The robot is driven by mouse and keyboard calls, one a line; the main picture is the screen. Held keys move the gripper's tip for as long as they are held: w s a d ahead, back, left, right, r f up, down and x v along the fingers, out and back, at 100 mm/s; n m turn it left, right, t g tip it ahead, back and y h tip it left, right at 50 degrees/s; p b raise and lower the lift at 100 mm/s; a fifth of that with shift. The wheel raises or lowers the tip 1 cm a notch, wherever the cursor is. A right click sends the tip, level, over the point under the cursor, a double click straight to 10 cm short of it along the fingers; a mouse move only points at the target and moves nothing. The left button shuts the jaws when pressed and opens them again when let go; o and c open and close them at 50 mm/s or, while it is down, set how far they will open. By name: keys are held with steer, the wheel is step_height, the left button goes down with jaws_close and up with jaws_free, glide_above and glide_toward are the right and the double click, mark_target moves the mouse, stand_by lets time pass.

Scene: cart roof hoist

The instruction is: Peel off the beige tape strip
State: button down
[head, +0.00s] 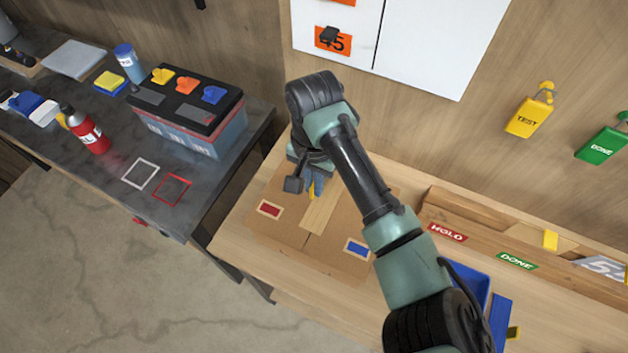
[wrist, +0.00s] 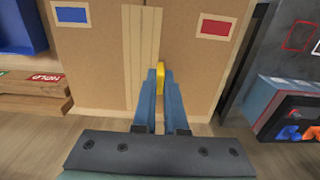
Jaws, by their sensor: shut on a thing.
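The beige tape strip (head: 318,213) lies along the middle of a flat-topped cardboard box (head: 275,237) on the wooden bench. In the wrist view the strip (wrist: 138,45) runs down the box and looks flat. My gripper (head: 314,188) is low over the box, beside the strip. In the wrist view my gripper (wrist: 155,75) has its blue fingers close together, shut on a small yellow tab (wrist: 161,80). The fingers hide part of the tab, and I cannot tell whether it joins the strip.
Red (head: 270,209) and blue (head: 357,249) labels lie on the box. A wooden rack with HOLD (head: 447,232) and DONE (head: 516,261) signs and a blue bin (head: 471,277) stand to the right. A dark table (head: 112,205) with a battery (head: 190,115) is at left.

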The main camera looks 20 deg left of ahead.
steer(key=shift+r+p, duration=0.55)
steer(key=shift+p, duration=0.05)
stand_by(0.6)
steer(key=shift+r+p, duration=3)
steer(key=shift+p, duration=0.35)
steer(key=shift+f, duration=0.1)
